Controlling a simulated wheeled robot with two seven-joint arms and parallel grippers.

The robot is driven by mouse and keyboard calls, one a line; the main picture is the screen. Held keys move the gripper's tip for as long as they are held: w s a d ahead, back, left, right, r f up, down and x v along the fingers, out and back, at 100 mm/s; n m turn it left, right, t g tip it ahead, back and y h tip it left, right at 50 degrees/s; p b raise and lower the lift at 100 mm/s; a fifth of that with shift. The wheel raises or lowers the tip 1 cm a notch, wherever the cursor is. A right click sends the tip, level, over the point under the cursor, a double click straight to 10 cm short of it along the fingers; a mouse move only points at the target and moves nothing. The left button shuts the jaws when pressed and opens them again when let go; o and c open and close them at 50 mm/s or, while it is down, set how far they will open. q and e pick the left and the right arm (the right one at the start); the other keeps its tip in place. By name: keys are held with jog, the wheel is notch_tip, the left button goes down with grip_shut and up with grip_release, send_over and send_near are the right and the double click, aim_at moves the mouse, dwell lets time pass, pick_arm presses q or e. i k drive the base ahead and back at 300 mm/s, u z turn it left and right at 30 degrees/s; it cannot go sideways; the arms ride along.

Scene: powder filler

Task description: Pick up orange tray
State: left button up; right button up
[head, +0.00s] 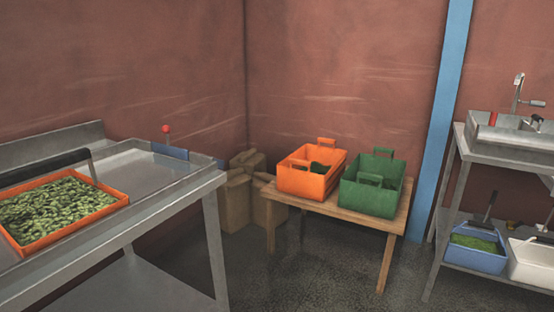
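A shallow orange tray (118,196) filled with green leaf-like pieces (58,208) lies on the steel table at the left. Its left end is cut off by the picture edge. A dark bar (45,167) with a light metal end runs over or just behind its far side; I cannot tell whether it touches the tray. A deeper orange crate (302,184) with raised handles stands on a small wooden table, with something dark green inside. Neither of my grippers is in view.
The steel table (150,218) has a raised back edge and a red-knobbed lever (166,130). A green crate (373,197) stands beside the orange crate on the wooden table (340,211). A sink (510,135) and bins are at right. The floor (330,275) in front is clear.

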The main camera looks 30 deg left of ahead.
aim_at(36, 215)
jog(key=i, duration=2.1)
jog(key=u, duration=2.2)
